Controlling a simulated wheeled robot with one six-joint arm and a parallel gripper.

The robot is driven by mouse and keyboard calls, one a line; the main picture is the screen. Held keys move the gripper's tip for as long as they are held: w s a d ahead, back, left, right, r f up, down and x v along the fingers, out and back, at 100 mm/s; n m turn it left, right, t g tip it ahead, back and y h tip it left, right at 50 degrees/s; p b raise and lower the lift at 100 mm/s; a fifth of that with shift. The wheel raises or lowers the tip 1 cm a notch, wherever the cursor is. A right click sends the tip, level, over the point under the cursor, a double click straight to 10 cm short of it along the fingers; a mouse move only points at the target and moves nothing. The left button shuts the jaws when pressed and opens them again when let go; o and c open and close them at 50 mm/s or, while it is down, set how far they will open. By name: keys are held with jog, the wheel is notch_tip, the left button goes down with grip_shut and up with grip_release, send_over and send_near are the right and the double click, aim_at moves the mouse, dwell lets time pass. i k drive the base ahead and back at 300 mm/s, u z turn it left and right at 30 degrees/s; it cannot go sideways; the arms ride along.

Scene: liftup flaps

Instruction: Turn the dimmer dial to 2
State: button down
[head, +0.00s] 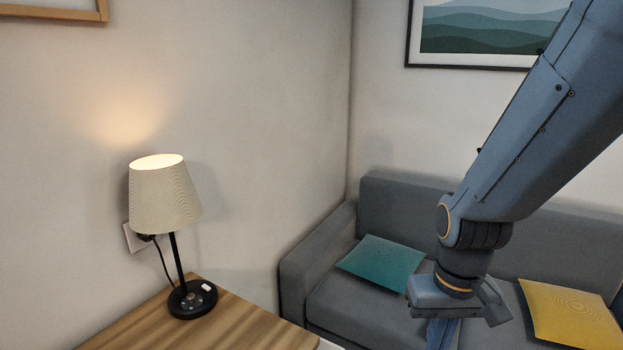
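A table lamp (165,197) with a pale ribbed shade stands upright at the left of the head view, and it is lit. Its round black base (190,306) rests on a wooden table. On top of the base is a small dark round knob that looks like the dimmer dial (191,297), with tiny pale marks near it. A small white piece (206,287) sits beside it. The dial's setting is too small to read. My gripper (442,334) hangs at the lower right, well apart from the lamp. Its fingertips are cut off by the bottom edge.
The wooden table (248,325) is bare right of the lamp. A black cord runs from the lamp to a wall socket (135,237). A grey sofa (325,258) with a teal cushion (382,262) and a yellow cushion (570,315) stands behind my arm. Open air separates gripper and lamp.

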aim_at(189, 297)
jog(key=z, duration=0.05)
jog(key=k, duration=1)
jog(key=z, duration=0.85)
jog(key=i, duration=0.7)
jog(key=u, duration=2.25)
jog(key=i, duration=0.5)
jog(key=u, duration=0.1)
